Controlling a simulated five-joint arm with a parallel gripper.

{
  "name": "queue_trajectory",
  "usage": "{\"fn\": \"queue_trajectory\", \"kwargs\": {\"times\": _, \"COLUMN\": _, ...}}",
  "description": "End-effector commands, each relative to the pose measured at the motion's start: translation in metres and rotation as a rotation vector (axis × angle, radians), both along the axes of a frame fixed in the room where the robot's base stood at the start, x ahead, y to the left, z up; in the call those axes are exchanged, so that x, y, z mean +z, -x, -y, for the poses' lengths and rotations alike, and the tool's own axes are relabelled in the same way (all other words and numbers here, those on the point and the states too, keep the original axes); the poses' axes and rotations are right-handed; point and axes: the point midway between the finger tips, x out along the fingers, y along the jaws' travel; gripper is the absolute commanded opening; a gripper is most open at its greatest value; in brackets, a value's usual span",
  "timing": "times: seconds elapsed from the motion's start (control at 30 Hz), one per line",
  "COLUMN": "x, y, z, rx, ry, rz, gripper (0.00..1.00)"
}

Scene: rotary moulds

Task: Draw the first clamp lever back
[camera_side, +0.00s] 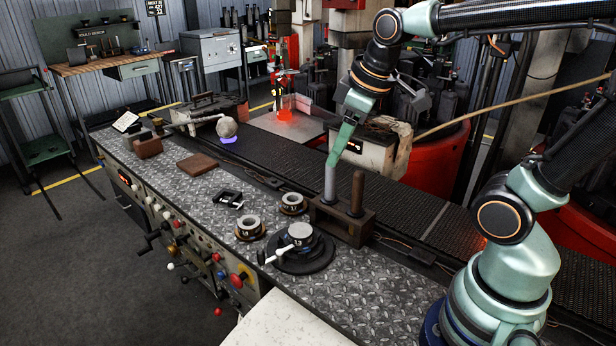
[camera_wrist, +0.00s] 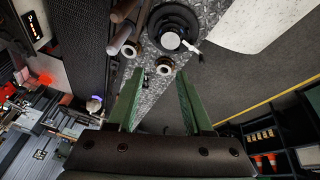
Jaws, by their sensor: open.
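My gripper (camera_side: 333,163) hangs above the bench, behind the mould base, near the top of a grey rod (camera_side: 329,184). In the wrist view its green fingers (camera_wrist: 158,82) are apart with nothing between them.
A brown block (camera_side: 342,222) holds the grey rod and a brown rod (camera_side: 357,194) upright. Two small rings (camera_side: 250,226) (camera_side: 292,203) and a black fixture (camera_side: 229,198) stand left of the gripper. A dark conveyor (camera_side: 400,200) runs behind. The bench's near right part is clear.

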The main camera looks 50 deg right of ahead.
Motion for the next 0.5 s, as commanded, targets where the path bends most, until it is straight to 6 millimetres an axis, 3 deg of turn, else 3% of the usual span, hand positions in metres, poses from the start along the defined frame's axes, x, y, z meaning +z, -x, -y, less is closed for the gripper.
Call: {"fn": "queue_trajectory", "kwargs": {"times": 0.5, "x": -0.007, "y": -0.04, "z": 0.036, "rx": 0.426, "ry": 0.14, "rz": -0.175, "gripper": 0.51}}
